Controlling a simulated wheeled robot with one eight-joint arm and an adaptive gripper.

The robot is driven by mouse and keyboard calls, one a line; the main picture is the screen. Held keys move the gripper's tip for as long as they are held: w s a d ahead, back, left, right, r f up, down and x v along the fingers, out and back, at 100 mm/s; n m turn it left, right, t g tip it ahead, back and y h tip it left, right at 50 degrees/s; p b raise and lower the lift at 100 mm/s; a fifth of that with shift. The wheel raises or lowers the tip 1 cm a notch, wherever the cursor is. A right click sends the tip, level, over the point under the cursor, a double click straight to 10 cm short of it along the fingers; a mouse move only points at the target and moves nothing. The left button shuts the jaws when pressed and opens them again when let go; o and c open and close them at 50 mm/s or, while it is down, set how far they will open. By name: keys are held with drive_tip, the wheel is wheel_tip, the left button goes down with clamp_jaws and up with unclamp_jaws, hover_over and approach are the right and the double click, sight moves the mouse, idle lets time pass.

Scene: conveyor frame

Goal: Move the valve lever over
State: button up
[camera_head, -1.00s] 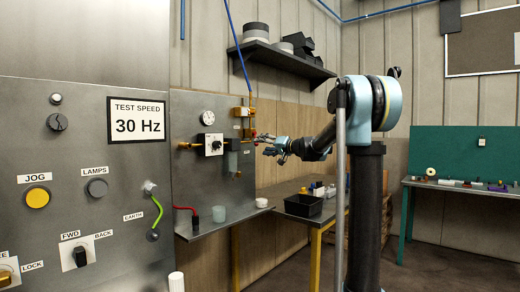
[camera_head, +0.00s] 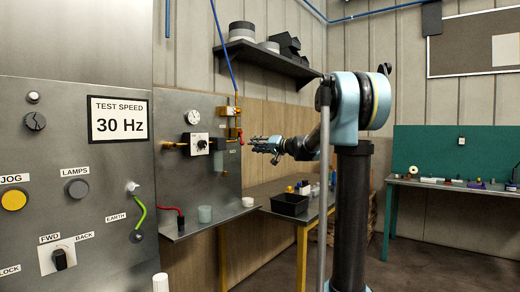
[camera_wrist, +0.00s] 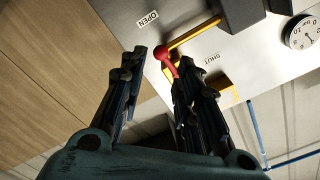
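In the head view my gripper (camera_head: 256,144) is just right of the red knob (camera_head: 241,142), beneath the brass valve fittings (camera_head: 229,111).
A round gauge (camera_head: 193,117) and a black knob (camera_head: 202,144) are on the same panel, left of the lever. Below is a ledge (camera_head: 218,219) with a cup (camera_head: 205,213). A black bin (camera_head: 290,204) stands on a bench. A shelf (camera_head: 266,58) hangs above.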

drive_tip(key=x, duration=0.7)
drive_tip(key=shift+r, duration=0.1)
drive_tip(key=shift+c, duration=0.4)
drive_tip(key=shift+o, duration=0.2)
drive_tip(key=o, duration=0.9)
drive_tip(key=shift+w+a, duration=0.1)
drive_tip(key=shift+w, duration=0.05)
